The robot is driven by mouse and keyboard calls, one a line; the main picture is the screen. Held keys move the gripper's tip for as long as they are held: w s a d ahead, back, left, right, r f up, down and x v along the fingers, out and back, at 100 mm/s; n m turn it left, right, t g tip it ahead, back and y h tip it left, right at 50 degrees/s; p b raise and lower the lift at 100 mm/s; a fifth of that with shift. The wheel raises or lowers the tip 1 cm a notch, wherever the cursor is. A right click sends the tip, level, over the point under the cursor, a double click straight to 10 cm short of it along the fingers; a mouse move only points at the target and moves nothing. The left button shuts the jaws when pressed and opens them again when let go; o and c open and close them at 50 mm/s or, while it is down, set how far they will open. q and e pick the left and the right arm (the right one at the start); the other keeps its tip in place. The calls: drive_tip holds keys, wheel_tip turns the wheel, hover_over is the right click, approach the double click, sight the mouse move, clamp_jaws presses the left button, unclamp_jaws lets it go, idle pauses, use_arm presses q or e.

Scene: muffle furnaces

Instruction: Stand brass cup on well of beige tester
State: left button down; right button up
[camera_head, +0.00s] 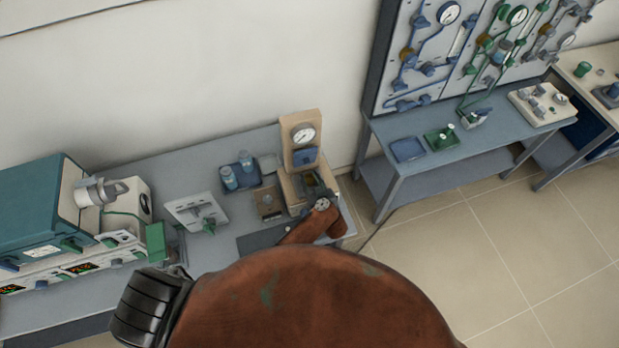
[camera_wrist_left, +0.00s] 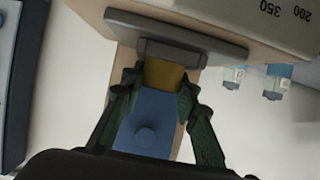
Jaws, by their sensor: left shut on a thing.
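The beige tester (camera_head: 300,132) stands at the right end of the left bench, with a round gauge on its upright and a blue block below it. My left gripper (camera_head: 318,187) is low in front of the upright, over the tester's base. In the left wrist view my left gripper (camera_wrist_left: 160,90) is shut on the brass cup (camera_wrist_left: 162,73), a short yellowish piece between the fingertips. A grey plate (camera_wrist_left: 190,52) lies right by the cup's far end; I cannot tell whether they touch. The well is not clearly visible. In the head view the cup is hidden. My right gripper is out of view.
A blue tray (camera_head: 240,172) with blue-capped jars stands left of the tester; jars also show in the wrist view (camera_wrist_left: 276,82). A small brown box (camera_head: 267,203) sits close beside the tester. A teal furnace (camera_head: 35,210) fills the bench's left end. My arm covers the front middle.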

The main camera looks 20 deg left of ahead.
use_arm(q)
drive_tip(key=c, duration=1.9)
unclamp_jaws()
drive_tip(key=o, duration=0.5)
drive_tip(key=v, duration=0.7)
drive_tip(key=shift+s+d, duration=0.15)
drive_tip(key=shift+s, duration=0.05)
